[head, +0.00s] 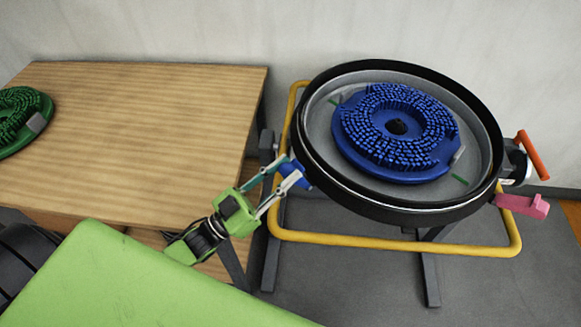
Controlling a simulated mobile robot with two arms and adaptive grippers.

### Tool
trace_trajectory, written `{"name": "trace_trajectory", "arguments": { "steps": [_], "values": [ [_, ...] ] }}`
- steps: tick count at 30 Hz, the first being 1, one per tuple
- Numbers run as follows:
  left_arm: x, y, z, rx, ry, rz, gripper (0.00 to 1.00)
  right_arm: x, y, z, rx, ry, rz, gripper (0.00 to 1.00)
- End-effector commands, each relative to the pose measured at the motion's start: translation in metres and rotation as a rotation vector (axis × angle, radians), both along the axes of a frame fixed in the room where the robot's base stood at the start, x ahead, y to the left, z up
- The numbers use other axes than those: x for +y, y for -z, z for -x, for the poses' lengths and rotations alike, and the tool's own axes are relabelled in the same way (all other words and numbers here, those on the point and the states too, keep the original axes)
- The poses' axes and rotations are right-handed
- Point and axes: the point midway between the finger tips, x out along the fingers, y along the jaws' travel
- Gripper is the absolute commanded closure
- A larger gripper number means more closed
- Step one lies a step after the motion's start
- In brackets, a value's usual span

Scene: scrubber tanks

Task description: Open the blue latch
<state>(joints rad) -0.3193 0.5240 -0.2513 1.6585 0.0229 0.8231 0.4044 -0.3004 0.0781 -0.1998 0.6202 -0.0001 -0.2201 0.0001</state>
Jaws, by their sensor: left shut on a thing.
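The blue latch (291,174) is on the left side of the round black-rimmed tank (345,204). My left gripper (284,182) is at the latch, with its fingers shut on it and partly covering it. The tank is open at the top, and a blue round brush (385,172) with many bristles lies inside it. My right gripper is not in view.
A wooden table (150,130) stands at the left with a green brush (40,140) at its edge. A yellow tubular frame (400,247) surrounds the tank's stand. A pink latch (524,204) and an orange handle (533,155) stick out at the tank's right.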

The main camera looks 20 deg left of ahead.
Motion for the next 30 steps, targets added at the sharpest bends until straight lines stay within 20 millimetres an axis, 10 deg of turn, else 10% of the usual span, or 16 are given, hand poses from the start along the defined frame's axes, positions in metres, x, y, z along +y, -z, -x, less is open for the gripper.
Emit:
{"name": "trace_trajectory", "arguments": {
  "steps": [30],
  "values": [
    [0.013,0.051,0.025,0.026,0.003,-0.013,1.0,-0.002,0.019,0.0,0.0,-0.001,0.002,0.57]
  ]
}}
